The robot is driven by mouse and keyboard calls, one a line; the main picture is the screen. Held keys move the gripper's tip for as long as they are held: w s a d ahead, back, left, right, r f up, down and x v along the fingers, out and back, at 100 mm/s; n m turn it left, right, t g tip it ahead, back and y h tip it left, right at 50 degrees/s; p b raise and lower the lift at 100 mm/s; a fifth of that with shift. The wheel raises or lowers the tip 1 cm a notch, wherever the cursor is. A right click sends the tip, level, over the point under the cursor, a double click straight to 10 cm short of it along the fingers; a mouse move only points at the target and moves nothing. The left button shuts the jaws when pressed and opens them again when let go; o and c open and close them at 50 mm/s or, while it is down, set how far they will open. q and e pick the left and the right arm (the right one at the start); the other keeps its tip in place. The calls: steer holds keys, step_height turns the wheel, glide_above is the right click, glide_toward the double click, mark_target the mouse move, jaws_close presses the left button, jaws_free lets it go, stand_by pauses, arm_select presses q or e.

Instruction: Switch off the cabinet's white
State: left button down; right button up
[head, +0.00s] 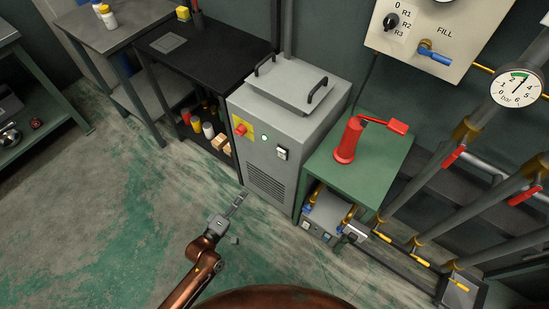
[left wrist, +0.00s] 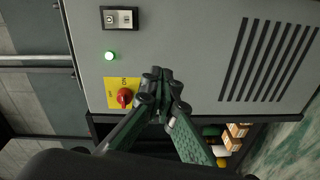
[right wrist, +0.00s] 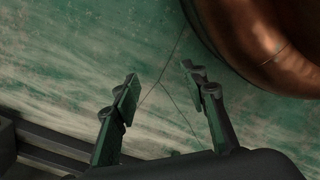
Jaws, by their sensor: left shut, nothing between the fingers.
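The grey cabinet (head: 275,140) stands on the floor in the middle of the head view. Its front has a white switch in a dark frame (head: 281,153), which also shows at the top of the left wrist view (left wrist: 119,17). My right gripper (right wrist: 160,78) is open and empty over the floor.
A black table (head: 190,42) stands left of the cabinet, with bottles and boxes on its lower shelf. A green bench (head: 385,150) with a red tool (head: 350,138) stands to the right. Pipes and valves fill the far right. The floor in front is clear.

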arm_select(q)
steer(key=d+r+n+h+b, duration=0.1)
steer(key=d+r+h, duration=0.1)
steer(key=d+r, duration=0.2)
step_height(320, 180, up, 3)
steer(key=shift+d+r+n+t+h, duration=0.2)
steer(key=shift+n+t+h, duration=0.1)
steer(key=shift+t, duration=0.1)
arm_select(e)
steer(key=shift+w+a+r, duration=0.1)
steer(key=shift+w+r, duration=0.4)
arm_select(q)
steer(key=b, duration=0.2)
glide_toward(280, 152)
steer(key=x, duration=0.2)
steer(key=b+x, duration=0.1)
steer(key=x, duration=0.3)
steer(key=shift+w+f+b, duration=0.1)
steer(key=shift+f+b, duration=0.15)
steer(key=shift+b, duration=0.1)
steer(key=shift+w+d+r, duration=0.2)
steer(key=shift+w+d, duration=0.05)
arm_select(e)
steer(key=w+a+r, duration=0.2)
steer(key=w+r, duration=0.1)
steer(key=r, duration=0.7)
steer(key=shift+a+r, duration=0.15)
steer(key=shift+r, duration=0.05)
steer(key=shift+w, duration=0.1)
